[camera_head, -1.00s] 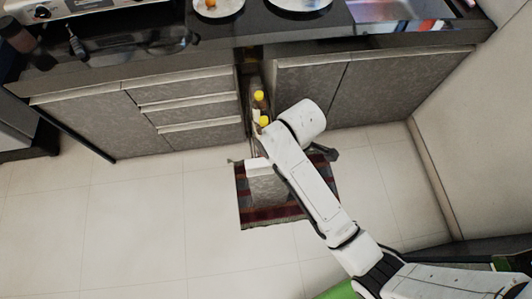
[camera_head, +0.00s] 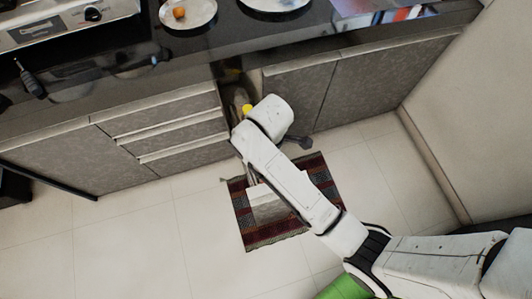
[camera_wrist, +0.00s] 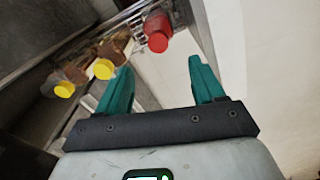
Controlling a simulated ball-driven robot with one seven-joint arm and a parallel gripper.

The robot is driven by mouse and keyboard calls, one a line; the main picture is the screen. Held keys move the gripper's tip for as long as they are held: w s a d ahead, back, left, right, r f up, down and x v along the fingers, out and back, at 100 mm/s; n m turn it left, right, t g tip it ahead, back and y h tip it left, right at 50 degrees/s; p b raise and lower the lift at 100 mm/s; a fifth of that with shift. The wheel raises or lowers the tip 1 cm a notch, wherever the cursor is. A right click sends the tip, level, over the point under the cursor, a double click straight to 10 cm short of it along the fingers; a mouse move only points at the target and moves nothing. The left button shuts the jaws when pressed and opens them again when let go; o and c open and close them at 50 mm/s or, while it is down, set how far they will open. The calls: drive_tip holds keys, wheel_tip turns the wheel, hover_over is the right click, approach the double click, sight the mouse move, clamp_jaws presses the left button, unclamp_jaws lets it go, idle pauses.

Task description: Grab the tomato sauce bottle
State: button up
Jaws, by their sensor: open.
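In the wrist view, a bottle with a red cap (camera_wrist: 157,36) lies ahead of my gripper (camera_wrist: 160,68), just above and between the teal fingertips in the picture. It looks like the tomato sauce bottle, though no label shows. The fingers are spread apart with nothing between them. Two bottles with yellow caps, one nearer (camera_wrist: 104,69) and one at the left (camera_wrist: 64,89), stand in the same row, left of the left finger. In the head view, one yellow cap (camera_head: 247,111) shows beside my arm; the red cap and the fingers are hidden behind the arm.
The bottles stand in a narrow pull-out rack with wire rails (camera_wrist: 142,92). Its grey front panel (camera_head: 268,205) is pulled out over a striped rug (camera_head: 262,235). Cabinet drawers (camera_head: 180,135) are at left and closed doors (camera_head: 345,90) at right. Tiled floor is clear around the rug.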

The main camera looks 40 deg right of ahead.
drive_tip(key=shift+w+f+b, duration=0.15)
drive_tip(key=shift+f+b, duration=0.2)
drive_tip(key=shift+f, duration=0.6)
wheel_tip(320, 180, down, 10)
drive_tip(key=shift+b, duration=0.5)
drive_tip(key=shift+c, duration=0.4)
clamp_jaws()
drive_tip(key=shift+r, duration=0.1)
